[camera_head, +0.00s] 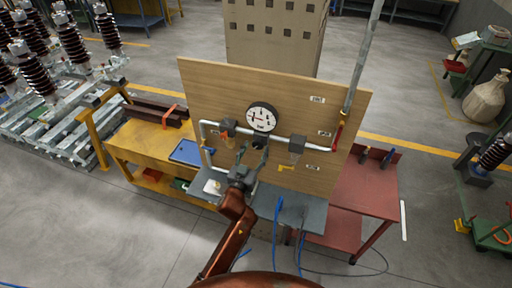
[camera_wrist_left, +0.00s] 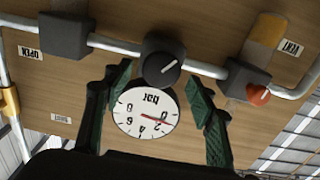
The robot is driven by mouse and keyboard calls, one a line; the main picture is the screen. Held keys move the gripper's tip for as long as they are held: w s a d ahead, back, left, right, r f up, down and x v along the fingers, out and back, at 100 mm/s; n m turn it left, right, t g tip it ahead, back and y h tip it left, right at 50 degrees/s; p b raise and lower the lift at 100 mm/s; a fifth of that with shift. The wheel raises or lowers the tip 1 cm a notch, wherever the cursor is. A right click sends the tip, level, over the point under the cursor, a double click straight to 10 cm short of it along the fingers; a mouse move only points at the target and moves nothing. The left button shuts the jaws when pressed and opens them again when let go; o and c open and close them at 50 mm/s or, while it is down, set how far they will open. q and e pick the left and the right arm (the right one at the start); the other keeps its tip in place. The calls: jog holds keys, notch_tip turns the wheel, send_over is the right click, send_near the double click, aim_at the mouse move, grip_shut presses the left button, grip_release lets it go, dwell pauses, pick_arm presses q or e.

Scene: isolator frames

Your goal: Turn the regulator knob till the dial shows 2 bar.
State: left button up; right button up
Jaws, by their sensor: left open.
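The pressure gauge (camera_head: 262,117) has a white face and is mounted on the wooden panel. It shows upside down in the left wrist view (camera_wrist_left: 138,108), where its red needle lies near the low end of the scale, seemingly between 0 and 2; the exact value is hard to read. The dark round regulator knob (camera_wrist_left: 162,66) with a white mark sits on the pipe beside the gauge. My left gripper (camera_head: 253,152) is open in front of the panel. In the wrist view its green-padded fingers (camera_wrist_left: 160,82) stand either side of the knob, apparently without gripping it. My right gripper is not seen.
A white pipe (camera_head: 275,137) crosses the wooden panel (camera_head: 335,100), with a red-handled valve (camera_wrist_left: 258,95) and a dark block (camera_wrist_left: 64,37) on it. A grey shelf (camera_head: 300,208) juts out below. A yellow bench stands left and a red table (camera_head: 365,190) right.

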pick_arm(q)
jog(key=shift+w+d, duration=0.15)
jog(key=shift+w, duration=0.4)
jog(key=c, duration=1.1)
